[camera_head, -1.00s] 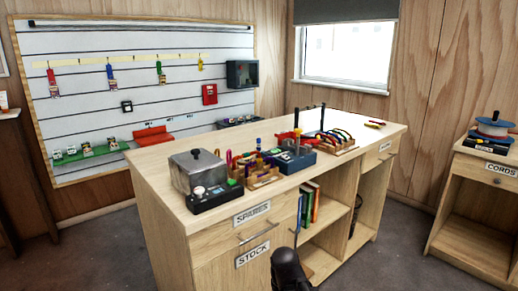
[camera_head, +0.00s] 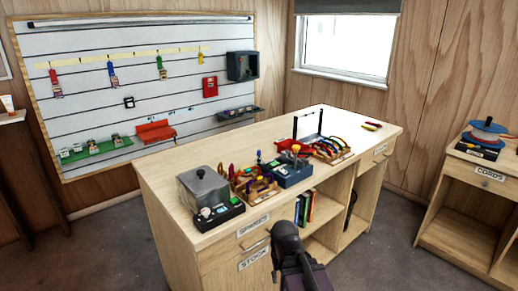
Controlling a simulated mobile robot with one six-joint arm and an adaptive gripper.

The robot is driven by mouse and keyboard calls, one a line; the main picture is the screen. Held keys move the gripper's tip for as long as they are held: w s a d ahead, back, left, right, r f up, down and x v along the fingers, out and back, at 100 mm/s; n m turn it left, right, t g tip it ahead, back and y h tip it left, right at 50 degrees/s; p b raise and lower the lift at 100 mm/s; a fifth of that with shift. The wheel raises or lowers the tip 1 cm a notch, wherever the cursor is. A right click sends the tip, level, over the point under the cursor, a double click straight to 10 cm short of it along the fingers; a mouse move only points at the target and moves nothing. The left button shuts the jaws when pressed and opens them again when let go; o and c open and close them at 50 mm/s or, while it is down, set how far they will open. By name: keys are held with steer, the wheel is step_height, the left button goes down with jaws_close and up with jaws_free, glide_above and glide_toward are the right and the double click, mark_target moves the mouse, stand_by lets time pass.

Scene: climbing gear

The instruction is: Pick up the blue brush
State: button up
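I cannot pick out a blue brush for certain. A small upright blue item (camera_head: 259,156) shows among the coloured gear on the wooden counter (camera_head: 160,165), too small to identify. It stands near a wooden rack (camera_head: 258,190) of coloured pieces and a blue box (camera_head: 291,173). My dark arm end, with my gripper (camera_head: 288,238), is low in the middle, in front of the counter's front side and apart from the gear on top. Its fingers cannot be made out, and it hides part of the drawers and shelf.
Another wooden rack (camera_head: 333,150) is farther right. A cord cabinet (camera_head: 470,205) stands at the right. The counter's far left top is clear.

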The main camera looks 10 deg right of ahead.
step_height(320, 180, up, 28)
steer(key=p, duration=2.6)
steer(key=shift+r+p, duration=0.15)
steer(key=shift+p, duration=0.2)
